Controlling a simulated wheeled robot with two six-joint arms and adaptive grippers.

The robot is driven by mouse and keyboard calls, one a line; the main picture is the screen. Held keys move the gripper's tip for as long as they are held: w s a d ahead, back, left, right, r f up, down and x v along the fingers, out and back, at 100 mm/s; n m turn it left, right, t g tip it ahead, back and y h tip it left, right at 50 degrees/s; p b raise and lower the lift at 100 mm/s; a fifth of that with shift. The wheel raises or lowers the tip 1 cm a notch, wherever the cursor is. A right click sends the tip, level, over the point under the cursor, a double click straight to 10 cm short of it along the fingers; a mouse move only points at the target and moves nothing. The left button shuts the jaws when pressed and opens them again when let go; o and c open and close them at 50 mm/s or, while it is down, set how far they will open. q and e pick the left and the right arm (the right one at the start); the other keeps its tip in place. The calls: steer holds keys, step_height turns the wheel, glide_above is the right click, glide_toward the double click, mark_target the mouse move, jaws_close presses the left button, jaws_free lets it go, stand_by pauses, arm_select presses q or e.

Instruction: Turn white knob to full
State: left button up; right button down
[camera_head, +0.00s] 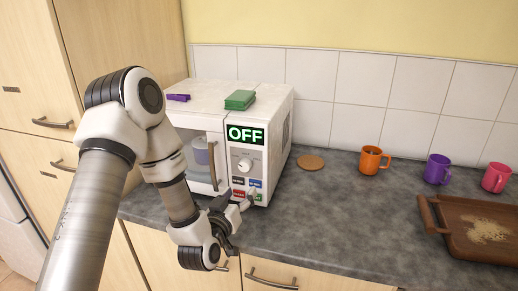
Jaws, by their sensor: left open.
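My left gripper (243,205) is open, in front of the lower panel. It is below the knob and apart from it, near the small coloured buttons (238,181), and partly covers the lower ones. My left arm hides the left part of the microwave front. My right gripper is not in view.
A green block (240,100) and a purple object (178,97) lie on the microwave. The door handle (212,162) is left of the panel. A cork coaster (311,162), orange mug (372,161), purple mug (437,169), pink mug (496,177) and brown tray (436,218) are to the right. The front counter middle is clear.

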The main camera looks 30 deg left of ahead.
mark_target(244, 169)
arm_select(q)
steer(key=shift+n+t+y, duration=0.3)
steer(key=shift+y, duration=0.1)
steer(key=w+a+r, duration=0.1)
steer(key=w+a+r+p, duration=0.1)
steer(key=r, duration=0.1)
steer(key=shift+w+a, duration=0.1)
steer(key=shift+a, duration=0.15)
steer(key=x, duration=0.1)
steer(key=p+x, duration=0.1)
steer(key=x, duration=0.2)
steer(key=shift+w+d+f, duration=0.2)
steer(key=shift+w+d, duration=0.05)
steer(key=shift+w, duration=0.1)
steer(key=shift+w+a+f, duration=0.1)
steer(key=shift+w+f, duration=0.05)
steer(key=shift+w, duration=0.3)
steer(key=shift+s+a, duration=0.15)
steer(key=shift+s, duration=0.05)
steer(key=shift+c, duration=0.6)
steer(key=c, duration=1)
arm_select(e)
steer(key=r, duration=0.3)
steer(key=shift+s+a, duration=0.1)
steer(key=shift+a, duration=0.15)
